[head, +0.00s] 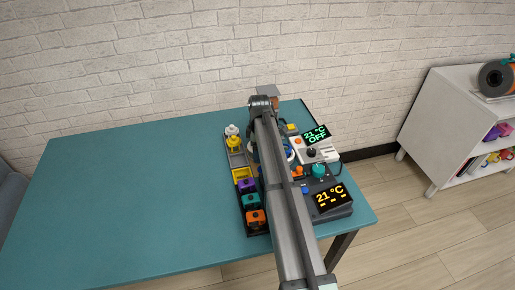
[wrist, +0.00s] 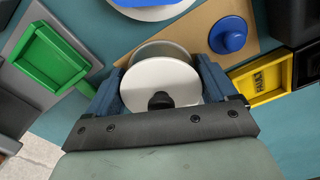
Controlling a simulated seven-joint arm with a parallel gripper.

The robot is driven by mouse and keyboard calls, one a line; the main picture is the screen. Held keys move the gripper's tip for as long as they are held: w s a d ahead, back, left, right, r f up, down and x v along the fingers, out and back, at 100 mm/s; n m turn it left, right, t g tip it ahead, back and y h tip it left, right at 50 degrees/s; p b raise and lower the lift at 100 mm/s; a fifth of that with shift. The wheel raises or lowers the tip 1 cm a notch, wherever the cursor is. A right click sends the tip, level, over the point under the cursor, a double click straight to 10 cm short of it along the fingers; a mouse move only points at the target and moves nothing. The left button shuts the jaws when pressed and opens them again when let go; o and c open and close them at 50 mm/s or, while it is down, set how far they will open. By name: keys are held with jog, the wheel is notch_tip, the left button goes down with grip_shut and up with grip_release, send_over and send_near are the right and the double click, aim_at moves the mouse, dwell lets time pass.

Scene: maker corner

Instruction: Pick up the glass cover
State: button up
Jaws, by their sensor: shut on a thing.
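In the wrist view my gripper (wrist: 160,85) has its two blue fingers on either side of a round, pale piece with a black knob, which I take to be the glass cover (wrist: 150,75). The gripper is shut on it. A greyer round edge shows behind the pale disc; I cannot tell if it is part of the same piece. I cannot tell whether the cover touches what is below it. In the head view my arm hides the cover and most of the gripper.
The wrist view shows a green tray (wrist: 48,60) at left, a blue knob (wrist: 228,36) and a yellow bin (wrist: 262,78) at right. On the teal table (head: 130,200), two displays (head: 315,134) (head: 330,197) stand right of my arm. The table's left is clear.

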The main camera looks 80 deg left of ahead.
notch_tip(320, 180, up, 9)
jog(key=shift+w, duration=0.1)
jog(key=r+m, duration=0.1)
send_over(286, 147)
jog(key=s+d, duration=0.1)
jog(key=shift+w+d+f, duration=0.1)
jog(key=shift+d+f, duration=0.1)
jog(key=shift+f, duration=1.4)
jog(key=shift+w+d+f, duration=0.1)
jog(key=shift+d+f, duration=0.05)
jog(key=shift+f, duration=1.45)
jog(key=shift+f, duration=0.2)
jog(key=o, duration=0.8)
jog(key=shift+o, duration=0.2)
